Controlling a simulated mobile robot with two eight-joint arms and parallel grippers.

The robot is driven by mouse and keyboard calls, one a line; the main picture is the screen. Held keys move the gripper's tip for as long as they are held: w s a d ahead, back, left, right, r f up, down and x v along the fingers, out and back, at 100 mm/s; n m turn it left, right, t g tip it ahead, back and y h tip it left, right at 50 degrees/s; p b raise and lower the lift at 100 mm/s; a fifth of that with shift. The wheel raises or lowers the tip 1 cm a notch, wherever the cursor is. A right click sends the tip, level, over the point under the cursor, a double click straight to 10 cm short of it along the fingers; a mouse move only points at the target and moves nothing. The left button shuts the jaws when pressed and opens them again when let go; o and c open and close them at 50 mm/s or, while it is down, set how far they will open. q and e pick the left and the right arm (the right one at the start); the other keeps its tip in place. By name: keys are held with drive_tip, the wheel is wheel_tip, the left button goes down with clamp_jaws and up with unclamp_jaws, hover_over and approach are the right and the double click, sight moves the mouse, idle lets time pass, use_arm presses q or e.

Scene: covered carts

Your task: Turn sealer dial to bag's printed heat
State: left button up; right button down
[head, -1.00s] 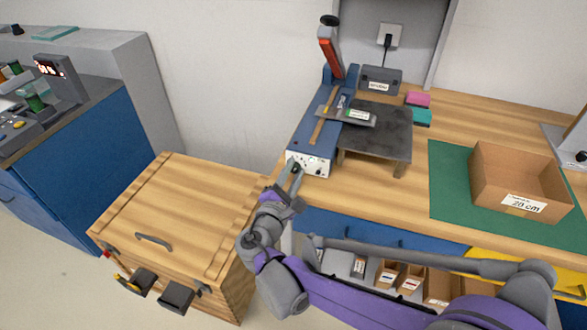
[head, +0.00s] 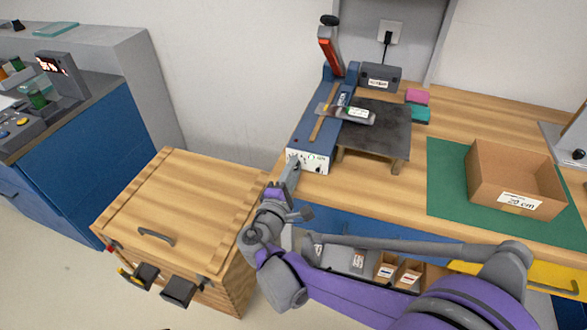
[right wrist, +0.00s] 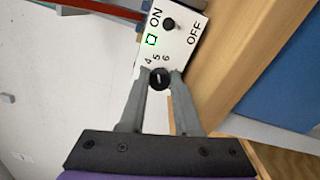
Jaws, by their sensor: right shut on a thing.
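The heat sealer (head: 318,133) is a long blue unit with a raised, red-gripped lever, standing on the wooden bench. Its white front panel (head: 318,163) faces me. My right gripper (head: 293,165) is at the left of this panel, shut on the black dial (right wrist: 159,78). The right wrist view shows a finger on each side of the dial, a pale mark on its face, and printed 4, 5 and 6 beside it; lower numbers are hidden. A dark bag (head: 345,114) with a white label (head: 358,112) lies across the sealer; its print is too small to read. My left gripper is out of view.
A black switch (right wrist: 169,24) between ON and OFF and a lit green lamp (right wrist: 152,40) are near the dial. A dark platform (head: 377,132) adjoins the sealer. A cardboard box (head: 515,201) sits on a green mat (head: 444,185). A wooden-lidded cart (head: 185,205) stands left of the bench.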

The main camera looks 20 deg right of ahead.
drive_tip(key=c, duration=0.6)
unclamp_jaws()
